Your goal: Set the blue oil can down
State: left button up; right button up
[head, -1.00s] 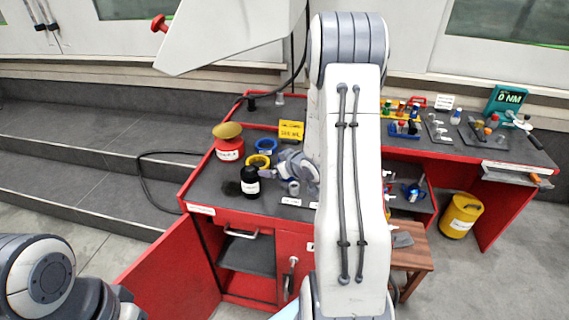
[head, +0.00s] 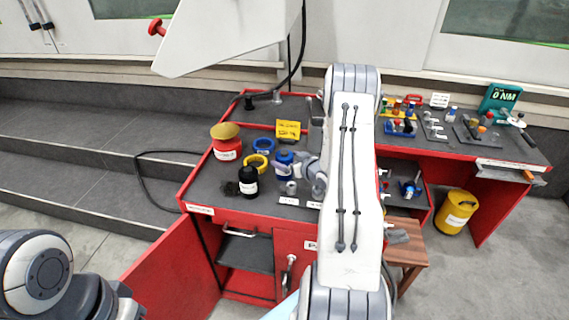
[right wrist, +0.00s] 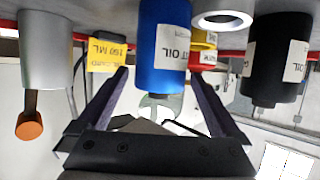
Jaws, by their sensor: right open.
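The blue oil can (head: 284,160) stands on the dark top of the red cabinet (head: 212,190), beside my right gripper (head: 303,176). In the right wrist view the blue can (right wrist: 165,45) shows between the two fingers of my right gripper (right wrist: 158,78), with clear gaps on both sides. The right gripper is open and holds nothing. Part of the can's base area is hard to make out in the head view. Only links of my left arm show at the lower left; its gripper is out of view.
A black can (head: 248,181) stands left of the blue can. A blue ring (head: 264,143), a yellow ring (head: 256,162), a red pot (head: 226,148) and a yellow sign (head: 289,129) are close by. A small grey cylinder (head: 291,187) stands in front.

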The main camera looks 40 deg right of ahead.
jog(key=shift+x, duration=1.2)
jog(key=c, duration=1.5)
jog(key=shift+r, duration=0.1)
grip_shut()
jog(key=shift+r, duration=0.1)
